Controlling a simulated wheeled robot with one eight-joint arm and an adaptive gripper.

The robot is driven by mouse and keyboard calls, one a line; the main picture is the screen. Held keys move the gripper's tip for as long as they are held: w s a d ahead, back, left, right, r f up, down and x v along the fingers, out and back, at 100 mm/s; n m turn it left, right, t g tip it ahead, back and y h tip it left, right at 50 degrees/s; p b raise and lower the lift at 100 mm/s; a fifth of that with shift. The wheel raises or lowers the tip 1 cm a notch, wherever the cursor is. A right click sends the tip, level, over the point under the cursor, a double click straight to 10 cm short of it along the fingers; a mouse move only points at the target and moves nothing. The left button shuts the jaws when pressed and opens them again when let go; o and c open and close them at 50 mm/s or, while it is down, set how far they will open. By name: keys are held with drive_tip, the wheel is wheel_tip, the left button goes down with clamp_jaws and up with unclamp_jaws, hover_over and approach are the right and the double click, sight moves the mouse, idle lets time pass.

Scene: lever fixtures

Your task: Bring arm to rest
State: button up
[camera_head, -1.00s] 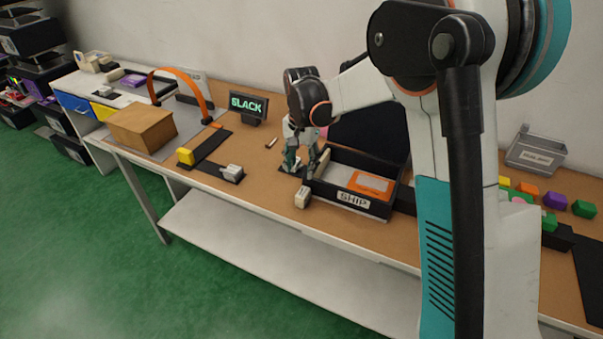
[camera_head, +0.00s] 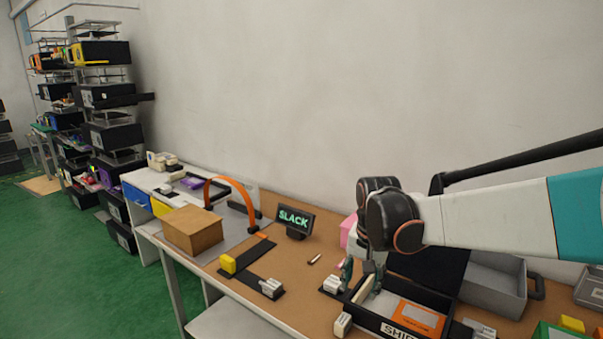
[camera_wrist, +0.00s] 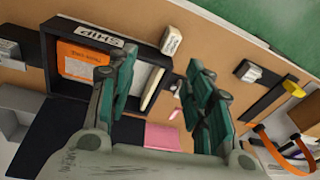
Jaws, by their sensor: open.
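My gripper (camera_head: 360,280) hangs above the workbench, over the left side of the black SHIP tray (camera_head: 372,318). It also shows in the wrist view (camera_wrist: 160,85), its teal fingers spread apart with nothing between them. My white arm (camera_head: 490,220) reaches in from the right. The tray holds an orange-labelled item (camera_head: 414,318) and a pale slat, also seen in the wrist view (camera_wrist: 153,88). A small white block (camera_head: 342,324) stands by the tray's front left corner.
A display reading SLACK (camera_head: 295,221) stands at the back. A cardboard box (camera_head: 192,230) is beside an orange arch (camera_head: 240,196). A grey bin (camera_head: 492,283) stands right of the gripper.

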drive_tip(key=s+d+r+n+t, duration=0.2)
drive_tip(key=s, duration=0.9)
drive_tip(key=s+d+r+n+t, duration=0.2)
drive_tip(key=s+d+n+t, duration=0.1)
drive_tip(key=s, duration=0.9)
drive_tip(key=shift+s+d+r, duration=0.15)
drive_tip(key=shift+d, duration=0.1)
